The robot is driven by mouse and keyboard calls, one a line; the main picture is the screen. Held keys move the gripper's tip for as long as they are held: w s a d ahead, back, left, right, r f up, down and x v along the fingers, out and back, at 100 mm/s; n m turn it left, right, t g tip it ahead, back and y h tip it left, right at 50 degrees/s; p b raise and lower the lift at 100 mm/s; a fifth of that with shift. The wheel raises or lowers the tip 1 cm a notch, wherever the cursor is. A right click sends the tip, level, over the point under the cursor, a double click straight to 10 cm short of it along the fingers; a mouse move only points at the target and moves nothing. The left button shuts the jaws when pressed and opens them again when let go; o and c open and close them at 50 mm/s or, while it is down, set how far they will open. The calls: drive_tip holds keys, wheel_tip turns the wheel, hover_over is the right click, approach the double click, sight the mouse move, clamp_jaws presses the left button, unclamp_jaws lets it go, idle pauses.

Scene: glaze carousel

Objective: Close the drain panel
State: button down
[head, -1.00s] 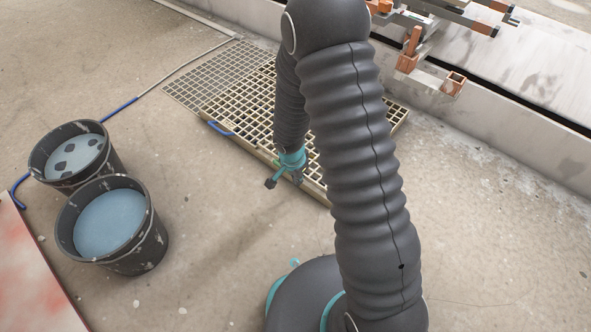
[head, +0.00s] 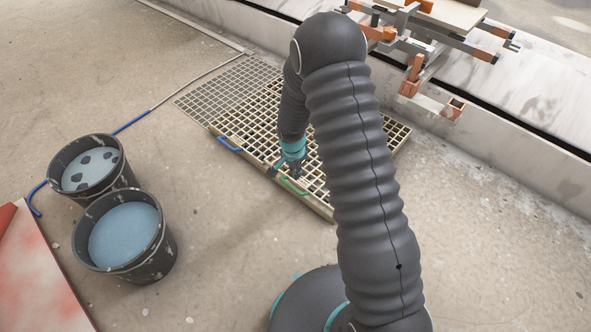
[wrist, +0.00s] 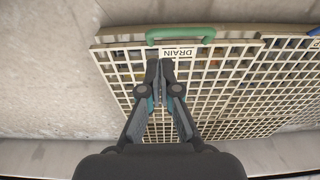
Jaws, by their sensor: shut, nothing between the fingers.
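The drain panel is a pale grid (wrist: 215,75) with a green handle (wrist: 182,35) and a "DRAIN" label (wrist: 178,53) at its edge in the wrist view. In the head view the green handle (head: 295,186) sits at the near edge of the grating (head: 345,132), partly behind my arm. My gripper (wrist: 160,68) is shut and empty, its fingertips over the grid just beside the label, apart from the handle in the picture. It shows in the head view (head: 297,173) by the near edge. I cannot tell whether the fingertips touch the grid.
A blue handle (head: 230,144) marks the neighbouring grid section to the left. A flat floor grate (head: 213,92) lies beyond it. Two buckets (head: 88,165) (head: 125,235) stand at left. The floor in front is clear.

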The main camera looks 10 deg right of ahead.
sight(298, 191)
drive_tip(key=f, duration=0.9)
drive_tip(key=shift+w+d+f, duration=0.25)
drive_tip(key=shift+w+d, duration=0.05)
drive_tip(key=shift+b, duration=0.3)
drive_tip(key=f+b, duration=0.5)
drive_tip(key=shift+s+a+f, duration=0.1)
drive_tip(key=shift+s+a, duration=0.25)
drive_tip(key=shift+s, duration=0.05)
wheel_tip(298, 191, up, 15)
drive_tip(key=s+a+p, duration=0.1)
drive_tip(key=p, duration=0.1)
drive_tip(key=shift+s+a, duration=0.2)
drive_tip(key=shift+a, duration=0.2)
drive_tip(key=shift+f, duration=0.1)
